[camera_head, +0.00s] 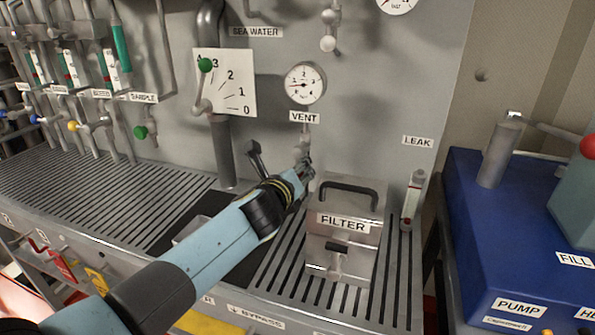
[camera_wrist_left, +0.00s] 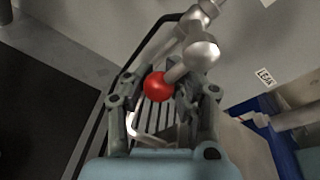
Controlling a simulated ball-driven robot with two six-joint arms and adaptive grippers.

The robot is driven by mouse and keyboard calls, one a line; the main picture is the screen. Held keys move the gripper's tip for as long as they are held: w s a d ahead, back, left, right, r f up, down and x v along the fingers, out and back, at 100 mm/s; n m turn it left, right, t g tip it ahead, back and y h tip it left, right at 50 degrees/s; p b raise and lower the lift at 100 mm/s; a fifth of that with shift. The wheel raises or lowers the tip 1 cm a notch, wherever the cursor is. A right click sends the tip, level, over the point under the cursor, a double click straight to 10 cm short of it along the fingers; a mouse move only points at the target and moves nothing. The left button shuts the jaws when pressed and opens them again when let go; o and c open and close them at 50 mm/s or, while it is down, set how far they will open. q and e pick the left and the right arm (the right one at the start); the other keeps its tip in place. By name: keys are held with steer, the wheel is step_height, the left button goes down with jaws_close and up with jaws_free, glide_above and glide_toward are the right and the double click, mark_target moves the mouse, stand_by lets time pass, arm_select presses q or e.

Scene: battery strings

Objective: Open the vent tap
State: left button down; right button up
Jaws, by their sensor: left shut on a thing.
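The vent tap (camera_head: 302,141) is a small metal fitting on the grey panel, just below the VENT label (camera_head: 304,117). My left gripper (camera_head: 306,170) reaches it from the lower left, above the filter box. In the left wrist view the tap has a silver body (camera_wrist_left: 200,54) and a lever ending in a red ball knob (camera_wrist_left: 158,86). The knob sits between the two fingers of my left gripper (camera_wrist_left: 168,92), which is shut on it. The knob is hidden by the gripper in the head view. My right gripper is not in view.
The FILTER box (camera_head: 345,203) with its dark handle stands right below the gripper on a slatted grate (camera_head: 270,268). A pressure gauge (camera_head: 305,83) is above the tap. A green-knobbed lever (camera_head: 205,66) is at the left. A blue pump unit (camera_head: 490,235) stands at the right.

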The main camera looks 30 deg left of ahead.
arm_select(q)
steer(key=shift+w+d+r, duration=0.1)
steer(key=shift+r, duration=0.2)
steer(key=c, duration=1.4)
jaws_free()
steer(key=o, duration=0.4)
steer(key=shift+s+d, duration=0.1)
steer(key=shift+s, duration=0.15)
steer(key=shift+o, duration=0.5)
steer(key=shift+f, duration=0.15)
steer(key=shift+s, duration=0.1)
steer(key=v, duration=1.1)
steer(key=shift+s, duration=0.35)
